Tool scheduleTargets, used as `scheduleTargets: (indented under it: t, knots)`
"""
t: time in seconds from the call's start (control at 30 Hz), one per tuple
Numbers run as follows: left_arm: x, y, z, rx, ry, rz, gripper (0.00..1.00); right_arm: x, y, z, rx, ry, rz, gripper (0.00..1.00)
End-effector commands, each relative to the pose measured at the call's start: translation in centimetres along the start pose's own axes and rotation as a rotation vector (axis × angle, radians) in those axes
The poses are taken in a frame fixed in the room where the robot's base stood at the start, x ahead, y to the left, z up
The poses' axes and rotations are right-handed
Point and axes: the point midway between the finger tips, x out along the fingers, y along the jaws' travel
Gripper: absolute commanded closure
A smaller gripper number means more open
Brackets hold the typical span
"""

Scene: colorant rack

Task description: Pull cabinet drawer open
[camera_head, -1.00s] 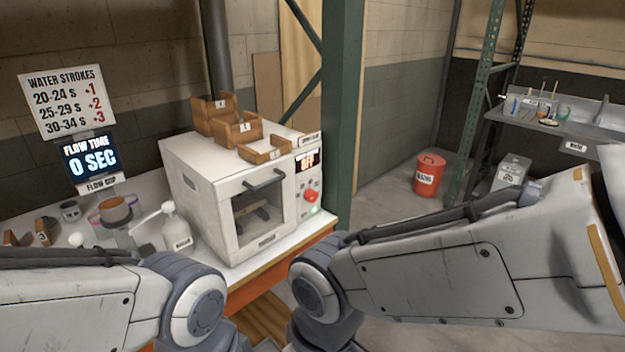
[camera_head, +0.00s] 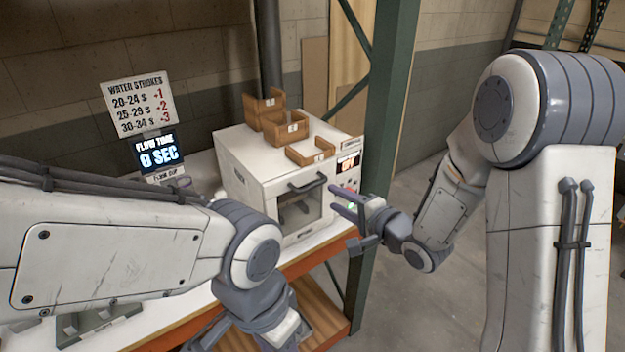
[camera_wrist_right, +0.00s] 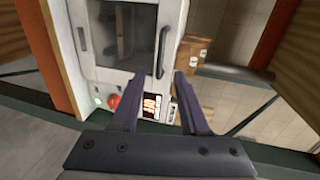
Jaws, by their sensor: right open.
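A white box-shaped cabinet (camera_head: 236,180) stands on the bench, with a dark window and a black bar handle (camera_head: 308,183) on its front. The front looks closed. No separate drawer can be made out. My right gripper (camera_head: 332,198) is open and empty, its fingers pointing at the right part of the cabinet's front. In the right wrist view, the handle (camera_wrist_right: 162,52) lies ahead of my open right gripper (camera_wrist_right: 155,76), beyond the fingertips and slightly right of centre. My left arm crosses the lower left, but its gripper fingers are not visible.
Wooden bins (camera_head: 283,127) sit on top of the cabinet. A control panel with an OFF display (camera_head: 348,165) is close to my right gripper. A green post (camera_head: 388,100) rises behind it. The bench's orange edge (camera_head: 312,260) runs below the cabinet.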

Motion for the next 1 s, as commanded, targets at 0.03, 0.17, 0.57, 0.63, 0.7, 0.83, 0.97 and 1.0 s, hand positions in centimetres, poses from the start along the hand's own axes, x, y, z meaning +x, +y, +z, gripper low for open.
scheduleTargets:
  t: [0.03, 0.17, 0.57, 0.63, 0.7, 0.83, 0.97, 1.0]
  knots:
    - [-0.2, 0.0, 0.0, 0.0, 0.0, 0.0, 0.5, 0.4, -0.1, 0.0, 0.006, -0.004, -0.004, 0.55]
    - [-0.7, 0.1, 0.0, 0.0, 0.0, 0.0, 0.5, 2.3, -0.2, 0.2, 0.006, -0.006, -0.005, 0.55]
    - [-2.7, 0.2, -0.1, -0.001, 0.0, 0.0, 0.5, 9.0, -0.2, 0.1, 0.004, -0.004, -0.004, 0.55]
    - [-2.8, 0.2, -0.1, -0.001, 0.0, 0.0, 0.5, 9.6, -0.2, 0.1, 0.004, -0.003, -0.004, 0.55]
    - [-2.9, 0.2, -0.1, -0.001, 0.0, 0.0, 0.5, 10.0, -0.1, 0.1, 0.004, -0.002, -0.004, 0.55]
    - [-2.9, 0.2, -0.1, -0.001, 0.0, 0.0, 0.5, 10.2, -0.1, 0.1, 0.004, -0.002, -0.004, 0.55]
    - [-2.9, 0.2, -0.1, -0.001, 0.0, 0.0, 0.5, 10.2, -0.1, 0.1, 0.004, -0.002, -0.004, 0.55]
    - [-2.9, 0.2, -0.1, -0.001, 0.0, 0.0, 0.5, 10.2, -0.1, 0.1, 0.004, -0.002, -0.004, 0.55]
